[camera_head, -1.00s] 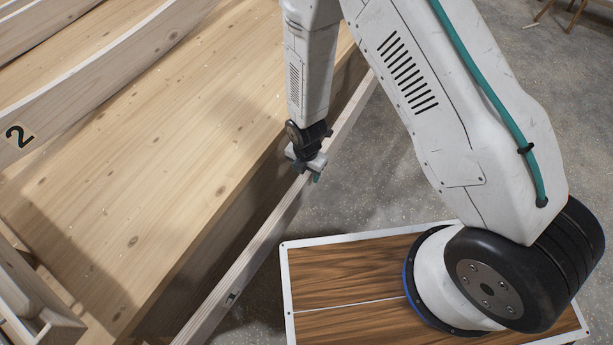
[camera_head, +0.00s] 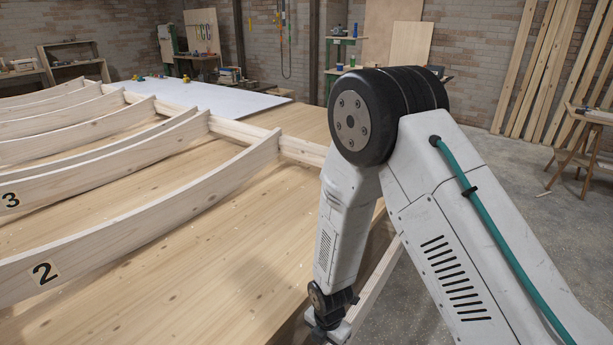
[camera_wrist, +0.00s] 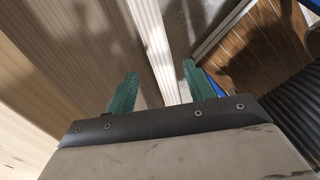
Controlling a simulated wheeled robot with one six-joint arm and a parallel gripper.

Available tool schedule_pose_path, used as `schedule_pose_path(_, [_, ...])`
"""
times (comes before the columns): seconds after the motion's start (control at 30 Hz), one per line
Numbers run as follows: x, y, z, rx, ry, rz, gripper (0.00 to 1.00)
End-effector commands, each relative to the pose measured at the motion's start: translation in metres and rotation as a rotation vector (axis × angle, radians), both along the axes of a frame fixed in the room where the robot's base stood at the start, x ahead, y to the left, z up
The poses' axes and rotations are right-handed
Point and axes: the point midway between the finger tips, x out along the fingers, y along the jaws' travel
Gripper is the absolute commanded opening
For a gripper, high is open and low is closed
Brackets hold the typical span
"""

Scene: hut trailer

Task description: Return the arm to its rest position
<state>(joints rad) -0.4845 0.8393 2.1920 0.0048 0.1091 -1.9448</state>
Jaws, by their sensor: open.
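My arm is bent, its black elbow high in the head view, with the forearm hanging down beside the wooden table (camera_head: 190,265). My gripper (camera_wrist: 160,88) shows in the wrist view with its two green fingers spread apart and nothing held between them. A pale wooden rail (camera_wrist: 152,40) along the table's edge runs through the gap between the fingers as seen from the wrist; I cannot tell how close it is. In the head view the gripper is at the bottom edge by this rail (camera_head: 372,290), its fingertips cut off.
Curved wooden ribs marked 2 (camera_head: 150,225) and 3 (camera_head: 100,175) stand on the table to the left. A sawhorse (camera_head: 585,140) and leaning planks (camera_head: 545,80) are at the right. The concrete floor (camera_head: 500,195) right of my arm is open.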

Motion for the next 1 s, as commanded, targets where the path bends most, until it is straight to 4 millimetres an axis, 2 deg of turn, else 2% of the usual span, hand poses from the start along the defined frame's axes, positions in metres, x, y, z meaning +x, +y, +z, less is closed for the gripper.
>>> schedule_pose_path(0.17, [0.021,-0.017,0.075,0.014,-0.021,-0.251,0.53])
schedule_pose_path(0.2, [0.025,-0.022,0.096,0.018,-0.025,-0.326,0.53])
schedule_pose_path(0.33, [0.027,-0.045,0.16,0.025,-0.032,-0.571,0.53])
schedule_pose_path(0.47, [0.02,-0.07,0.219,0.035,-0.039,-0.814,0.53])
schedule_pose_path(0.57, [0.008,-0.09,0.262,0.044,-0.044,-1.001,0.53])
schedule_pose_path(0.7, [-0.017,-0.118,0.316,0.057,-0.048,-1.263,0.53])
schedule_pose_path(0.87, [-0.055,-0.148,0.368,0.076,-0.055,-1.563,0.53])
schedule_pose_path(1.0, [-0.096,-0.171,0.404,0.095,-0.058,-1.825,0.53])
